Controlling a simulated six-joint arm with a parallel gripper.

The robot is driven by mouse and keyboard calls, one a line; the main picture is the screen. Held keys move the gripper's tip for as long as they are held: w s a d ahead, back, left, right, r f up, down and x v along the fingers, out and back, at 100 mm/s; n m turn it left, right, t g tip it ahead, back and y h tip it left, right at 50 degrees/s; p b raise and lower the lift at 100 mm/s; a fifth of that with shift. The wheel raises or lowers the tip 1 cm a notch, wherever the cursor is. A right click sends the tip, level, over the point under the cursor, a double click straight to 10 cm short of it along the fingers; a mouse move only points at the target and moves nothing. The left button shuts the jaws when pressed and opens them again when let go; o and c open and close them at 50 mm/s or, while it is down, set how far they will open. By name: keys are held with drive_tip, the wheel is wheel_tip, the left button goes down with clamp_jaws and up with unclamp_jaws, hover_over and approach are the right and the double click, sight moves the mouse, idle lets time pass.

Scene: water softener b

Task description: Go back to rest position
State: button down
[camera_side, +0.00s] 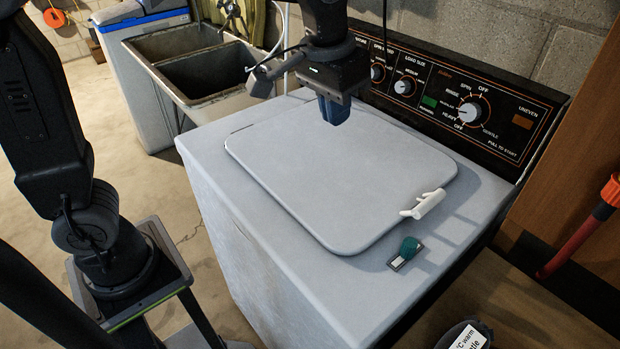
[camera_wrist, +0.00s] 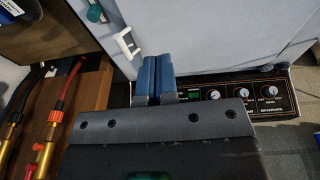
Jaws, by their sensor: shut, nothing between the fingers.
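My gripper (camera_side: 334,108) hangs above the back part of the washer's closed lid (camera_side: 330,175), pointing down. Its blue fingers are together and hold nothing. In the wrist view the fingers (camera_wrist: 158,80) show side by side, with the washer's control panel (camera_wrist: 245,98) beyond them. The lid lies flat on the washer top, with a white handle (camera_side: 427,204) at its right edge. The same handle shows in the wrist view (camera_wrist: 127,44), to the left of the fingers and apart from them.
The control panel (camera_side: 440,95) with its knobs stands along the washer's back, close to my gripper. A green knob (camera_side: 409,247) sits on the front right of the top. A double sink (camera_side: 205,75) is at the left, a wooden panel (camera_side: 575,130) at the right.

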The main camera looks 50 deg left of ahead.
drive_tip(key=s+a+f+t, duration=0.1)
drive_tip(key=s+a+f, duration=0.1)
drive_tip(key=s+a, duration=0.3)
drive_tip(key=s+a+f+t, duration=0.1)
drive_tip(key=s+a, duration=0.4)
drive_tip(key=s, duration=0.5)
drive_tip(key=shift+s+f+t, duration=0.3)
drive_tip(key=shift+f+t, duration=0.05)
drive_tip(key=shift+t, duration=0.45)
